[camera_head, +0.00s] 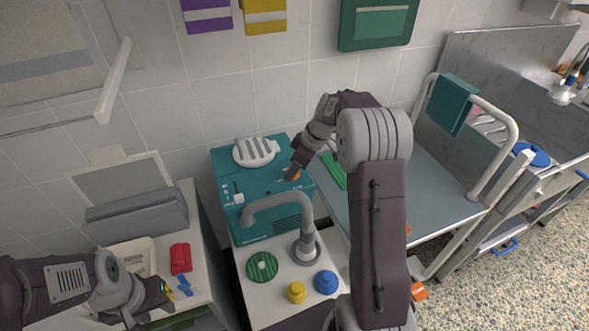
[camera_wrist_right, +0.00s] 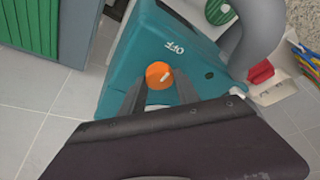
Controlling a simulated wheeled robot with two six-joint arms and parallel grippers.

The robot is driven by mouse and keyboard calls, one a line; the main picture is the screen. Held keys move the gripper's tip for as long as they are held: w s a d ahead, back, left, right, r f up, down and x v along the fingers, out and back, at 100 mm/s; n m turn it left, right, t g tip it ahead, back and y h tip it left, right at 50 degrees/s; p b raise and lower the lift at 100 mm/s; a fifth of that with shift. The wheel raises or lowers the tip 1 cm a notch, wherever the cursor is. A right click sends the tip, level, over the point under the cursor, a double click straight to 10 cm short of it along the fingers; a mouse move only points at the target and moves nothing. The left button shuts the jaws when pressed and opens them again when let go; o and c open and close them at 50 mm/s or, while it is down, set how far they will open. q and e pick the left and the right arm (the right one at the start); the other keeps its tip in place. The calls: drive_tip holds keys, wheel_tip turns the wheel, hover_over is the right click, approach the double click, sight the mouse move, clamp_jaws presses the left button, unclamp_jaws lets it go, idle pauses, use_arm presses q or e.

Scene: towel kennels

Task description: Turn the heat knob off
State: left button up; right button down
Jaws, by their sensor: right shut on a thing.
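The heat knob (camera_head: 293,174) is orange and sits on the top of a teal box (camera_head: 228,170), towards its right side. In the right wrist view the knob (camera_wrist_right: 158,75) has a short white mark tilted up and to the right, on the side towards the white word OFF (camera_wrist_right: 174,47). My right gripper (camera_head: 297,168) reaches down over the box, its two fingers on either side of the knob and shut on it. The fingers hide part of the knob's sides. My left gripper (camera_head: 168,296) is low at the left, away from the box; its fingers are too small to judge.
A grey curved pipe (camera_head: 277,201) rises close in front of the box. A white slotted piece (camera_head: 255,151) lies on the box top. Yellow (camera_head: 297,292) and blue (camera_head: 326,282) knobbed pieces and a green disc (camera_head: 262,267) lie in front. A grey table (camera_head: 425,195) stands right.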

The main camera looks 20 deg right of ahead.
idle(0.3)
drive_tip(key=c, duration=0.9)
unclamp_jaws()
drive_tip(key=p+v, duration=0.1)
drive_tip(key=v, duration=0.8)
drive_tip(key=shift+s+d, duration=0.1)
